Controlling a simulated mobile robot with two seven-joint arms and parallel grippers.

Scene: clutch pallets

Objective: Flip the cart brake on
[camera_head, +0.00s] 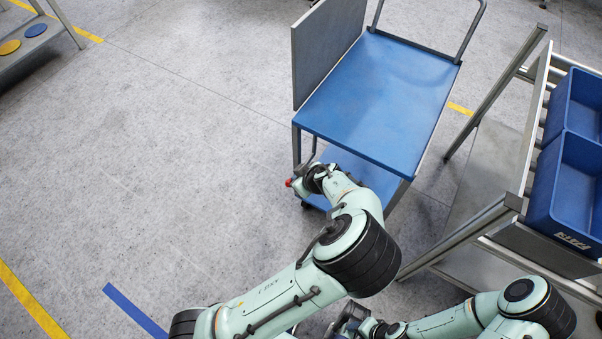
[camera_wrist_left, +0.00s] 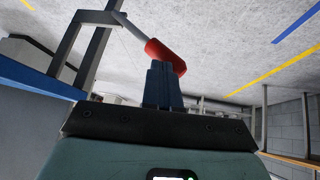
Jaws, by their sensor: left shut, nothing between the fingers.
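The cart (camera_head: 385,95) has a blue top and a lower blue shelf. Its brake lever has a red grip, seen in the wrist view (camera_wrist_left: 165,56) on a grey rod that slants down from the cart frame. In the head view only a small red bit of the grip (camera_head: 290,183) shows near the cart's near left corner. My left gripper (camera_head: 302,180) is at that corner, beside the grip. In the wrist view its fingers (camera_wrist_left: 160,82) are shut and empty, with their tips right at the red grip; I cannot tell whether they touch. My right gripper (camera_head: 348,318) is low, its fingers unclear.
A grey panel (camera_head: 325,50) stands along the cart's left side, and a push handle (camera_head: 470,35) rises at the far end. A metal rack with blue bins (camera_head: 575,185) stands close on the right. The floor (camera_head: 150,150) left of the cart is clear.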

